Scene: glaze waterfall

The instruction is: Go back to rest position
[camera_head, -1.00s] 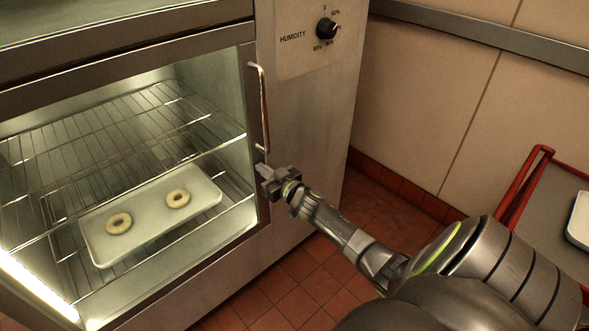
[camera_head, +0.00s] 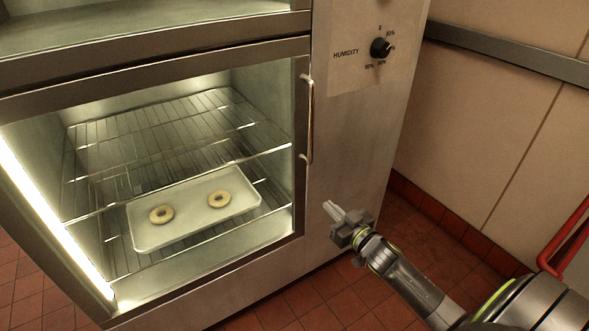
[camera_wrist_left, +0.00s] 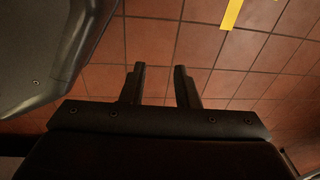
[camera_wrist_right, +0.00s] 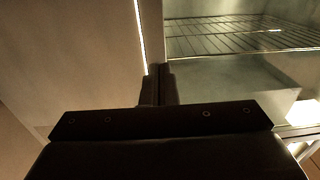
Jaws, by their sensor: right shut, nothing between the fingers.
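My right gripper (camera_head: 334,212) is shut and empty in the head view. It is in front of the steel cabinet, to the right of and below the door handle (camera_head: 309,120), and apart from it. It also shows in the right wrist view (camera_wrist_right: 158,72), facing the cabinet's door edge and a wire rack. My left gripper (camera_wrist_left: 159,70) shows only in the left wrist view. Its two fingers stand apart with nothing between them, above the red tiled floor (camera_wrist_left: 150,40).
The proofing cabinet (camera_head: 350,150) has a lit interior with wire racks. A white tray (camera_head: 190,232) in it holds two dough rings (camera_head: 161,214). A humidity knob (camera_head: 381,47) is at the upper right. A red cart rail (camera_head: 566,243) stands at the right. Tiled floor lies between.

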